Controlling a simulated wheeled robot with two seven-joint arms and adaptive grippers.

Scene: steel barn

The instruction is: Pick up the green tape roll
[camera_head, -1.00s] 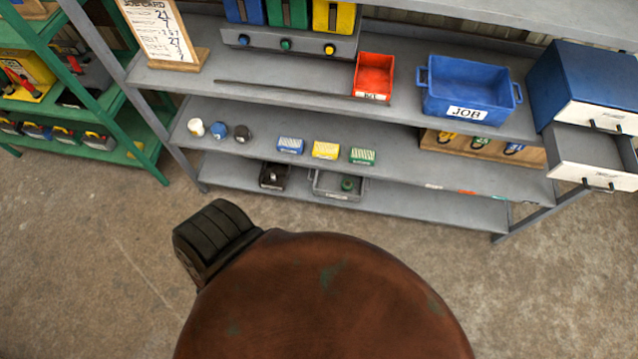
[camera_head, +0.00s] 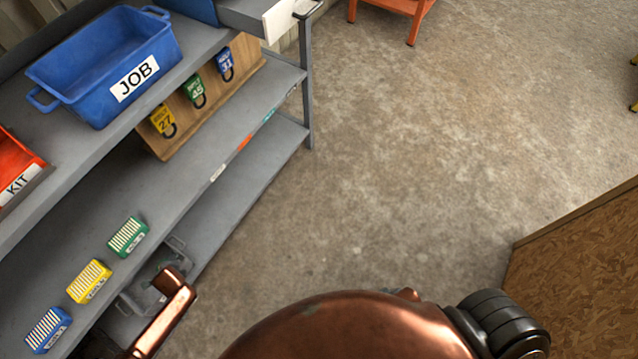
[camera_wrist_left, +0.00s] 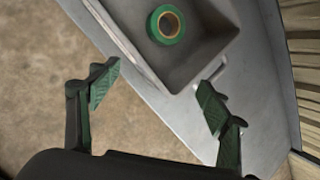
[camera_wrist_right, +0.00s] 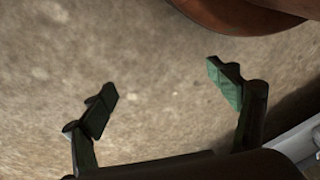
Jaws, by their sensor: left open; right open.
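The green tape roll (camera_wrist_left: 166,24) shows in the left wrist view, lying in a grey bin (camera_wrist_left: 206,52) with its brown core facing the camera. My left gripper (camera_wrist_left: 157,97) is open and empty, its two fingers short of the bin's near wall and apart from the roll. In the head view the grey bin (camera_head: 132,304) shows only partly on the bottom shelf behind a copper-coloured part of me, and the roll is hidden there. My right gripper (camera_wrist_right: 166,97) is open and empty over the concrete floor, far from the shelf.
The shelf above the bin holds blue (camera_head: 46,331), yellow (camera_head: 89,282) and green (camera_head: 127,237) small boxes and a wooden tag board (camera_head: 165,150). A blue JOB bin (camera_head: 75,65) and a red KIT bin (camera_head: 15,170) sit higher. A wooden panel (camera_head: 580,270) stands right. The floor between is clear.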

